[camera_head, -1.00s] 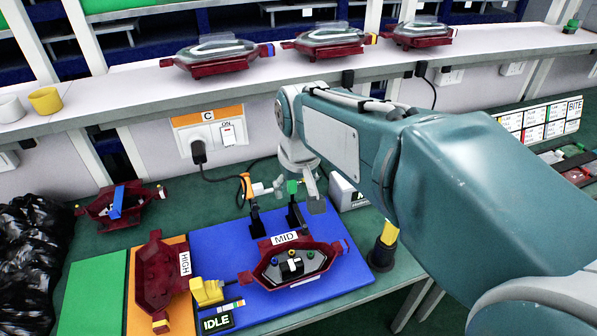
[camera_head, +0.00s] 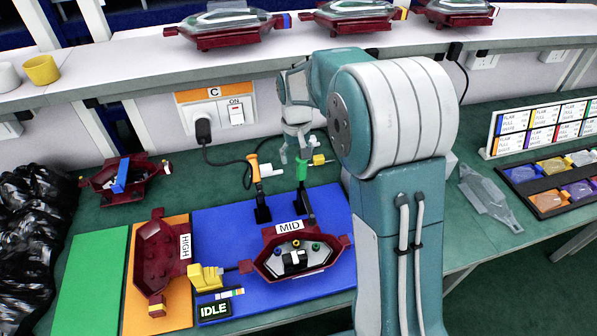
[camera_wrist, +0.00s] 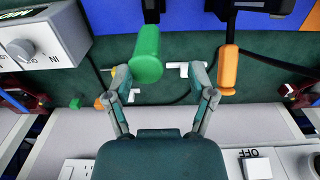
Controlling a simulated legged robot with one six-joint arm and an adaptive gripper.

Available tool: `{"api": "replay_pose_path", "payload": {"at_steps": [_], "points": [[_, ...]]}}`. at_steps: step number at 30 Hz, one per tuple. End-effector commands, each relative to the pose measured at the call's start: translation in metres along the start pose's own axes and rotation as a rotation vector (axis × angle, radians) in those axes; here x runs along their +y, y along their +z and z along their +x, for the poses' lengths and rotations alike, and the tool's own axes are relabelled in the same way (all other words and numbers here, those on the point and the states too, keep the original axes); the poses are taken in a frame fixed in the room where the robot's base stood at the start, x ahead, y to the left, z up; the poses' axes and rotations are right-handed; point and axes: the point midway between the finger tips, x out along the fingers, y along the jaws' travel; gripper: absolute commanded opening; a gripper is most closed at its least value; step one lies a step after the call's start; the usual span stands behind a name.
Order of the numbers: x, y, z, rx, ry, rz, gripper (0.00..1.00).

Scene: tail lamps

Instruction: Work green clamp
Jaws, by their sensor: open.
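The green clamp (camera_head: 301,169) stands at the back edge of the blue mat, its green handle upright on a black base. In the wrist view the green handle (camera_wrist: 147,55) shows large, ahead of my gripper (camera_wrist: 160,78) and nearer its left fingertip. My gripper also shows in the head view (camera_head: 295,154), just behind and above the handle. Its fingers are spread with nothing held between them. I cannot tell whether a finger touches the handle. A dark red lamp housing labelled MID (camera_head: 297,262) lies on the blue mat in front of the clamp.
An orange-handled clamp (camera_head: 255,168) stands close beside the green one on the left. A grey box with a knob (camera_wrist: 40,40) is at upper left in the wrist view. The HIGH housing (camera_head: 160,255) lies on an orange mat. The white shelf (camera_head: 120,77) runs behind.

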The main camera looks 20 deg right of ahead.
Motion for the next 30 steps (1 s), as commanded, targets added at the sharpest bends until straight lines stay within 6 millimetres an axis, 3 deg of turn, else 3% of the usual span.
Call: {"api": "replay_pose_path", "payload": {"at_steps": [3, 10, 15, 22, 23, 27, 30], "points": [[0.005, 0.001, 0.024, -0.004, -0.003, 0.003, 0.71], [0.005, 0.000, 0.058, -0.001, -0.004, 0.003, 0.71], [0.002, 0.001, 0.068, -0.001, 0.000, 0.003, 0.71], [0.003, 0.000, 0.068, 0.001, -0.002, 0.002, 0.71], [0.003, 0.000, 0.068, 0.001, -0.002, 0.002, 0.65], [0.003, 0.000, 0.068, 0.001, -0.003, 0.002, 0.02], [0.002, 0.000, 0.068, 0.001, -0.002, 0.002, 0.00]]}}
